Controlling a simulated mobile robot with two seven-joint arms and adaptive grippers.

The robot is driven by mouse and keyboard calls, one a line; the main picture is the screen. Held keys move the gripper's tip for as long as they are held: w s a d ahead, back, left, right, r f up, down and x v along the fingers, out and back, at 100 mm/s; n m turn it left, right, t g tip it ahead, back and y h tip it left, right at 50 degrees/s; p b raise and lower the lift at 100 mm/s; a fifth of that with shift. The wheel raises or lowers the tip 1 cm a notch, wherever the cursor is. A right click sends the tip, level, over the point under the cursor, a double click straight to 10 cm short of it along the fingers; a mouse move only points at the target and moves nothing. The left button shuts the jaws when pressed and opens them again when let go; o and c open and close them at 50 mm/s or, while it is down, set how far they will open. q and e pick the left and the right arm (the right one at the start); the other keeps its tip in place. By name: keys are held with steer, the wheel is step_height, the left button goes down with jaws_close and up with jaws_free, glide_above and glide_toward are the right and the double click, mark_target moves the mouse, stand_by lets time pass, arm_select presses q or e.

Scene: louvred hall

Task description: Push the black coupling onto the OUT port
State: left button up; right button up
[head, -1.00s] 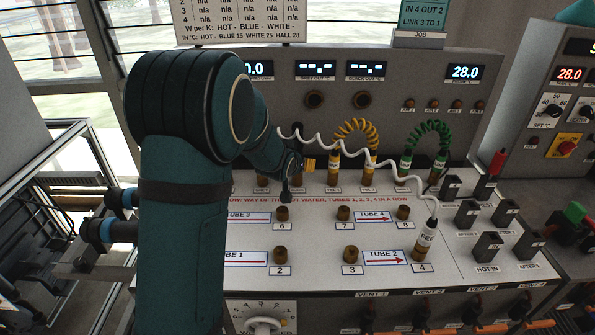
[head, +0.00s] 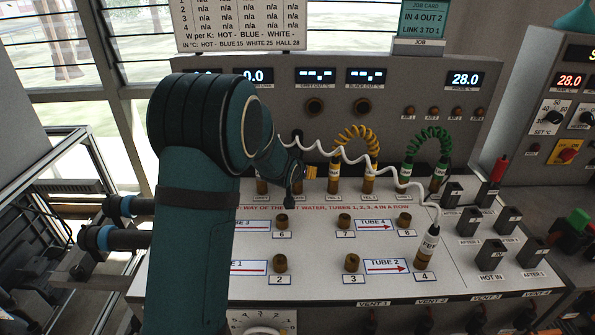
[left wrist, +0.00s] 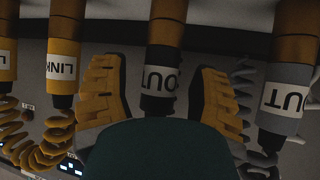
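The black coupling marked OUT (left wrist: 160,80) stands in the middle of the left wrist view, on a brown post. My left gripper (left wrist: 160,95) has one yellow finger on each side of it, with a narrow gap on both sides. In the head view the left gripper (head: 308,174) is at the rear row of posts, and my arm largely hides the black coupling there. The job card (head: 424,17) reads IN 4 OUT 2, LINK 3 TO 1. Port 2 (head: 280,262) is a bare brass stub. My right gripper is out of view.
A FEED coupling (head: 428,243) with a white coiled hose sits on port 4. Yellow (head: 334,172) and green (head: 406,173) couplings stand in the rear row. A grey OUT coupling (left wrist: 285,95) is close beside my gripper. Ports 3 (head: 351,262), 6 and 7 are bare.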

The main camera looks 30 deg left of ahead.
arm_select(q)
jaws_close()
steer(key=shift+r, duration=0.15)
steer(key=shift+r+p, duration=2.5)
steer(key=shift+r, duration=0.95)
steer(key=shift+f, duration=0.1)
